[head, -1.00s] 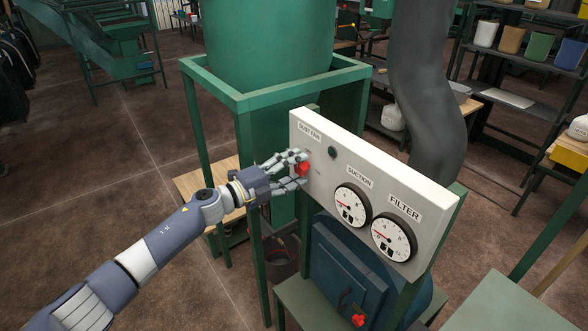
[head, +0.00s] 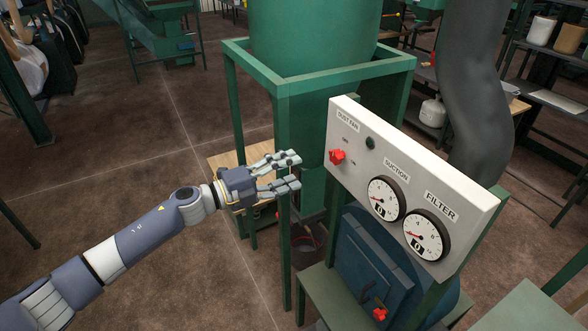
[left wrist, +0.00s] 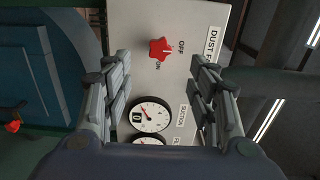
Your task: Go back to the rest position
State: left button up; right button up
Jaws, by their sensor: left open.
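My left gripper (head: 292,172) is open and empty, a little to the left of the control panel and apart from it. The white panel (head: 450,205) carries a red DUST FAN knob (head: 337,156), a dark round button or lamp (head: 370,143) and two dials, SUCTION (head: 383,198) and FILTER (head: 426,234). The left wrist view shows the red knob (left wrist: 160,50) between and beyond the open fingers (left wrist: 165,95), near OFF and ON marks; which mark it points at I cannot tell. Both dials appear to read 0. My right gripper is not in view.
A green frame (head: 283,88) with a large green drum (head: 310,40) stands behind the panel. A grey hose (head: 465,90) runs down at right. A blue cabinet (head: 365,265) with a red knob (head: 380,314) sits below. Open brown floor (head: 110,150) lies at left.

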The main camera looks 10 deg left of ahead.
pick_arm(q)
jog(key=shift+f, duration=0.1)
jog(key=w+a+f+n+t+y+b, duration=0.1)
jog(key=a+f+n+t+y, duration=0.25)
jog(key=f, duration=0.75)
jog(key=w+a+f+n+y+b, duration=0.1)
jog(key=a+f+n+y+b, duration=0.2)
jog(key=f+n, duration=0.6)
jog(key=s+a+f+n+g+y, duration=0.15)
jog(key=s+f, duration=0.25)
jog(key=f, duration=0.4)
jog(key=s+a+f+n+y, duration=0.2)
jog(key=s+a+f, duration=0.1)
jog(key=f, duration=0.5)
jog(key=s+a+f+n+g+y, duration=0.1)
jog(key=s+a+f+n, duration=0.2)
jog(key=f, duration=0.5)
jog(key=s+a+f+n+g+y+b, duration=0.15)
jog(key=s+f+g, duration=0.25)
jog(key=s+f, duration=0.95)
jog(key=s+f+n+g+y+b, duration=0.1)
jog(key=s+f+n+g+y, duration=0.15)
jog(key=s+f, duration=1.1)
jog(key=s+d+n+g+b, duration=0.1)
jog(key=s+n+g, duration=0.2)
jog(key=s, duration=1.8)
jog(key=shift+s+d+g, duration=0.4)
jog(key=shift+g, duration=0.15)
jog(key=shift+f, duration=0.1)
